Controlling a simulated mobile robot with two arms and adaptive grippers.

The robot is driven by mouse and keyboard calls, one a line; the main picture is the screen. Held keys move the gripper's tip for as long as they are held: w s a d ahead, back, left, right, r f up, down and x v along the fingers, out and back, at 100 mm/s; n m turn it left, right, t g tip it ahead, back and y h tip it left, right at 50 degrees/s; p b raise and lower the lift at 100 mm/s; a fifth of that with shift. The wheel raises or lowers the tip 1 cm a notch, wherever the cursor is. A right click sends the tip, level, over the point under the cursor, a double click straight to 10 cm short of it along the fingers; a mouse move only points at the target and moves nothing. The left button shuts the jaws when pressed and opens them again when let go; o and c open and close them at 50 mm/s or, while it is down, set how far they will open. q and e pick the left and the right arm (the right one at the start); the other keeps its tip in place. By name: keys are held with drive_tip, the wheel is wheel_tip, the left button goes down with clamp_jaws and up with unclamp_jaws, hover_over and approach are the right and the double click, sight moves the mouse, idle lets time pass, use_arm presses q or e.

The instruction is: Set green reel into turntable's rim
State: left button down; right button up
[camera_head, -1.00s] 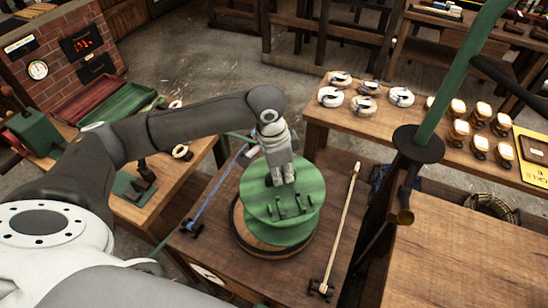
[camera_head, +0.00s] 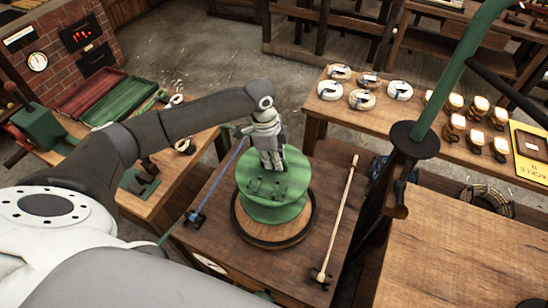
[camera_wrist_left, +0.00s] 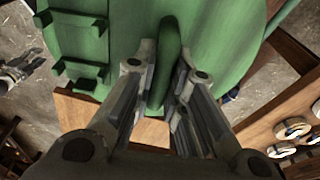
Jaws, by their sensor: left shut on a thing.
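The green reel (camera_head: 287,187) is upright with its flanges roughly level, over the turntable (camera_head: 270,238), a round wooden plate with a dark rim. The reel sits toward the back of the plate, leaving bare wood in front. I cannot tell whether its lower flange touches the plate. My left gripper (camera_head: 272,167) is above the reel, shut on its upright green handle. In the left wrist view, the fingers (camera_wrist_left: 162,85) flank the handle (camera_wrist_left: 169,45) on the reel's green top (camera_wrist_left: 225,40).
The turntable stands on a wooden table (camera_head: 222,240), between a blue bar (camera_head: 217,180) at left and a pale rod (camera_head: 340,215) at right. A green post (camera_head: 445,85) rises at right. Rope coils (camera_head: 362,100) lie on the back bench.

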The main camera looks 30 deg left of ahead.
sight(273, 170)
use_arm(q)
drive_tip(key=shift+f+b, duration=1.4)
drive_tip(key=shift+b, duration=0.4)
drive_tip(key=shift+f+b, duration=0.5)
drive_tip(key=shift+f, duration=1.8)
drive_tip(key=c, duration=1.4)
unclamp_jaws()
drive_tip(key=shift+s+f, duration=0.1)
wheel_tip(273, 170, up, 7)
drive_tip(key=p, duration=0.7)
drive_tip(key=shift+p, duration=0.4)
